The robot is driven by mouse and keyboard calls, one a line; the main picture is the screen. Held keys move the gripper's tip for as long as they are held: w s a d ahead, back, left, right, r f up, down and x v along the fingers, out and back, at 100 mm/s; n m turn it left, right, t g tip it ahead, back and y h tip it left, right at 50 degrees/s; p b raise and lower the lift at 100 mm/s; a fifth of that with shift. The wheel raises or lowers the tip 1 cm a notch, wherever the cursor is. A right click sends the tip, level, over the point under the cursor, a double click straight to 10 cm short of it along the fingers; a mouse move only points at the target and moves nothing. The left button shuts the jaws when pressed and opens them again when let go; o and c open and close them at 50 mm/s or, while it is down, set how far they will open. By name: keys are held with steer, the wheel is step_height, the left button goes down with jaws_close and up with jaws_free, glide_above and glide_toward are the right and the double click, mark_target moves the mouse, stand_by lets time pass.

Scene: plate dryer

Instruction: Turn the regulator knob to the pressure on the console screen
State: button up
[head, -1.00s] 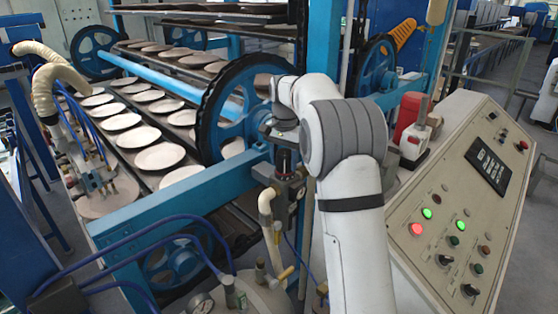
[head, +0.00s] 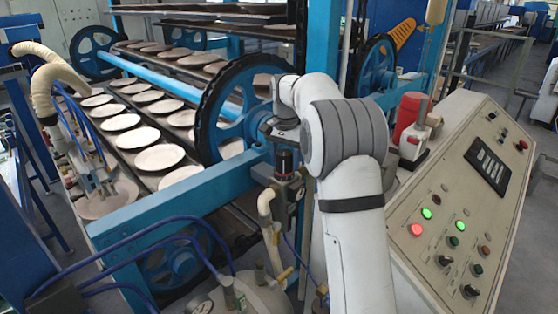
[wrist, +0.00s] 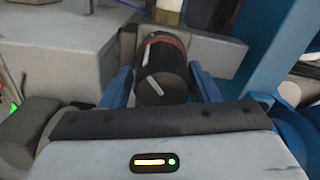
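The regulator knob (wrist: 162,78) is a black cylinder with a white mark on its end and a dull red ring at its far end, seen in the wrist view. In the head view the knob (head: 286,160) sits upright on the grey regulator body (head: 290,190). The console screen (head: 488,165) is a dark panel with pale characters too small to read. A small dial faces right on the regulator, its reading unclear.
The sloped console (head: 400,235) with lit buttons and knobs stands at the right. The blue dryer frame (head: 180,190) and its chain wheel (head: 240,110) are close beside my arm. A pale tank (head: 265,297) and hoses lie below the regulator.

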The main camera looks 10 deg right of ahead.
mark_target(285, 153)
steer(key=shift+o, duration=0.7)
steer(key=shift+f, duration=0.1)
steer(key=shift+o, duration=0.7)
steer(key=shift+a, duration=0.15)
step_height(285, 153, up, 8)
steer(key=shift+f+b, duration=0.2)
steer(key=shift+b, duration=0.1)
steer(key=shift+r, duration=0.1)
steer(key=shift+s, duration=0.2)
